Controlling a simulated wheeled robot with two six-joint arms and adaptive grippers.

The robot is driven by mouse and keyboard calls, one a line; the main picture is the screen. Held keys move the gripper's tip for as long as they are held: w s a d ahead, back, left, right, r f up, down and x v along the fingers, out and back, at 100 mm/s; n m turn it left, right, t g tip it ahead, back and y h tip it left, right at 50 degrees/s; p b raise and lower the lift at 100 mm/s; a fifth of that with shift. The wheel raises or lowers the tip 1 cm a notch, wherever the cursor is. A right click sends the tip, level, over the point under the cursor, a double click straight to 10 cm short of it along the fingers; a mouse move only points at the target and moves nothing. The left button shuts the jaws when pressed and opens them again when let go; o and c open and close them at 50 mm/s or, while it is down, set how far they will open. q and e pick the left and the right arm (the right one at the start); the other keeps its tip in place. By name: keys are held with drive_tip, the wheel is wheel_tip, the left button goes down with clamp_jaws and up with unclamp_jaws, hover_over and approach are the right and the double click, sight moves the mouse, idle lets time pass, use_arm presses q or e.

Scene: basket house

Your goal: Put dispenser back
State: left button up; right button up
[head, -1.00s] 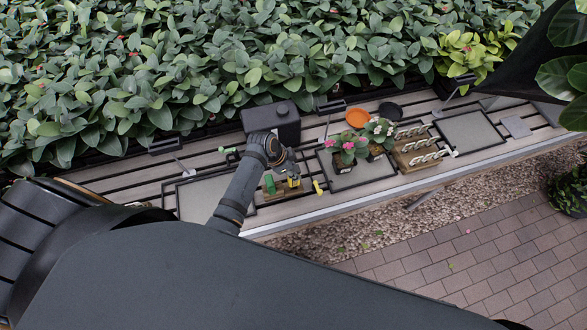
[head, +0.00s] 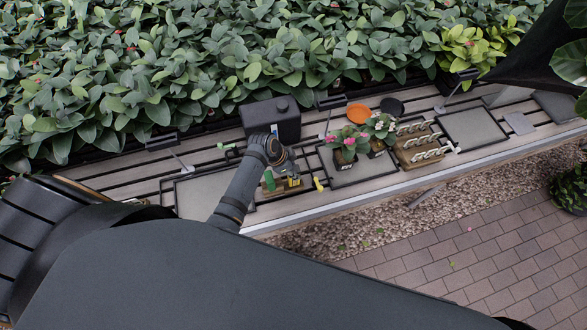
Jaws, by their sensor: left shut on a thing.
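My left gripper (head: 290,178) reaches over a small wooden holder (head: 265,197) on the slatted bench. It is shut on a small yellow and dark thing (head: 293,183), probably the dispenser; the arm hides much of it. The thing is at or just above the holder; I cannot tell whether it touches. A green item (head: 269,180) stands at the holder's left side. A small yellow item (head: 318,184) is just right of the holder. My right gripper is not in view.
Two potted flowers (head: 345,157) (head: 378,147) stand to the right, beside a wooden rack of white labels (head: 418,145). An orange saucer (head: 359,113) and a black saucer (head: 391,106) lie behind. The grey mat (head: 200,195) at left is clear.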

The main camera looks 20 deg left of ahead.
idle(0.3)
use_arm(q)
drive_tip(key=o, duration=1)
drive_tip(key=shift+o, duration=0.2)
drive_tip(key=v, duration=1.2)
